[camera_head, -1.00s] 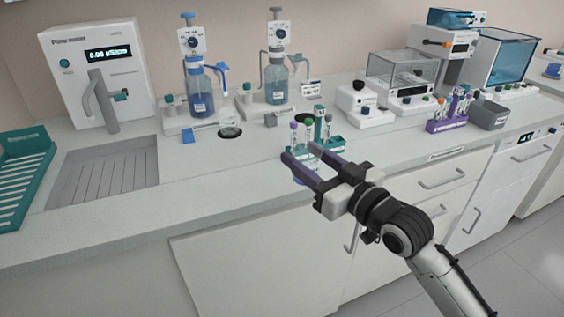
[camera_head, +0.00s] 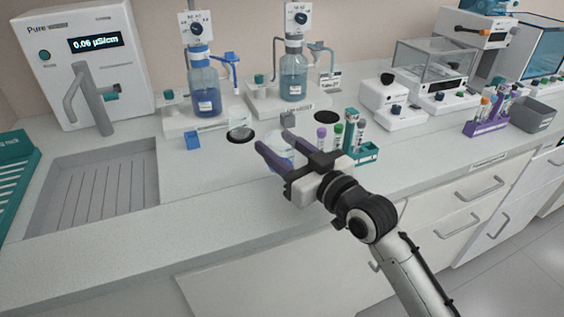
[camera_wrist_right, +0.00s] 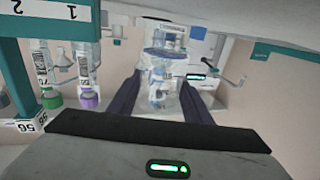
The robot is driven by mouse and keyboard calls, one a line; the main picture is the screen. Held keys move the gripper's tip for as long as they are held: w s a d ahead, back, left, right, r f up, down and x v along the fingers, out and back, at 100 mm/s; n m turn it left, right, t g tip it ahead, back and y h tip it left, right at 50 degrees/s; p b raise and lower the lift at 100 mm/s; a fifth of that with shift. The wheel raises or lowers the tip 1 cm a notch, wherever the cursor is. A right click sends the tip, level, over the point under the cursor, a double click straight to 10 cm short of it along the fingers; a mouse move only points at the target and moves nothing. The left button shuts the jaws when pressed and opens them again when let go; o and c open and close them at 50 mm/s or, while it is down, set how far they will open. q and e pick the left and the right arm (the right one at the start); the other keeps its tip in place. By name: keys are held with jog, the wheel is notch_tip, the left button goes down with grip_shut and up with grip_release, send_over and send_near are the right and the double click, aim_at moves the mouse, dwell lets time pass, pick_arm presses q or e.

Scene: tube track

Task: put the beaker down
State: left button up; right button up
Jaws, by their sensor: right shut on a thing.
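The clear glass beaker (camera_head: 279,152) is between the two purple-grey fingers of my right gripper (camera_head: 274,147), which is shut on it. The gripper partly covers the beaker. In the right wrist view the see-through beaker (camera_wrist_right: 158,88) shows between the fingers, with the scene behind it upside down. The beaker is over the bench top (camera_head: 215,170); I cannot tell whether its base touches the surface. My left gripper is not in view.
A tube rack (camera_head: 367,153) with capped tubes stands just right of the gripper. Behind are two dispenser bottles (camera_head: 205,90) (camera_head: 293,75), a glass vessel (camera_head: 240,131) on a dark disc, and a bare dark disc (camera_head: 327,117). A sink tray (camera_head: 95,185) lies left. Bench front left of the gripper is clear.

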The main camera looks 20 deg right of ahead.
jog(key=shift+f+b, duration=0.3)
jog(key=shift+f, duration=1.8)
jog(key=o, duration=1)
jog(key=shift+o, duration=0.2)
